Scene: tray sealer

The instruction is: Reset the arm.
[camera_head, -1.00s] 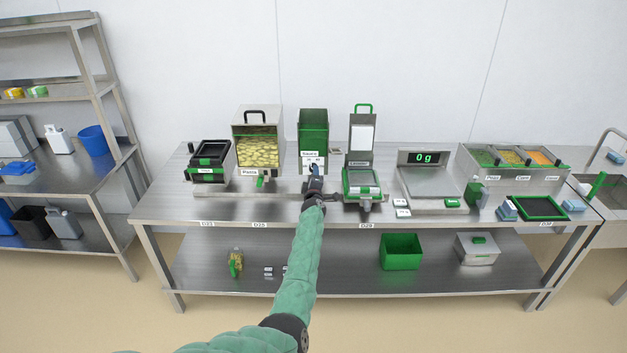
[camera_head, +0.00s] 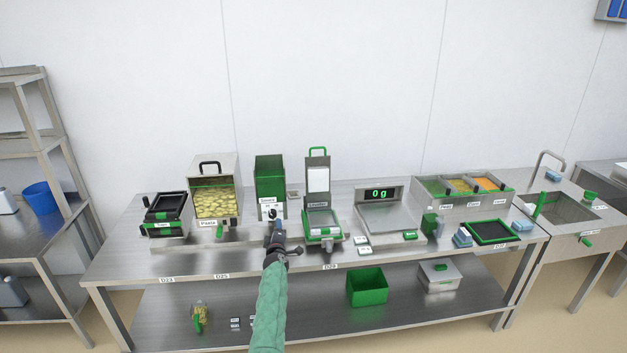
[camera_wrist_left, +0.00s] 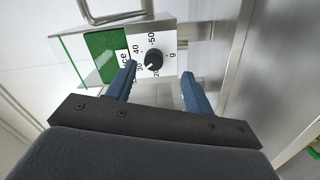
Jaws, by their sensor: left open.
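My left arm reaches in from the bottom of the head view. Its gripper (camera_head: 275,218) is in front of the green sauce dispenser (camera_head: 270,178). In the left wrist view the two blue fingers (camera_wrist_left: 159,72) are apart with nothing between them. Just past their tips is the dispenser's white dial plate with a black knob (camera_wrist_left: 153,60) and gram marks. The fingers look clear of the knob, though the small gap is hard to judge. My right gripper is in neither view.
The steel table (camera_head: 210,262) carries a black tray holder (camera_head: 167,228), a pasta dispenser (camera_head: 213,170), a tray sealer (camera_head: 321,222), a scale (camera_head: 385,219) reading 0 g, and a topping bin unit (camera_head: 463,205). A green bin (camera_head: 367,287) stands on the lower shelf. The table's front strip is mostly clear.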

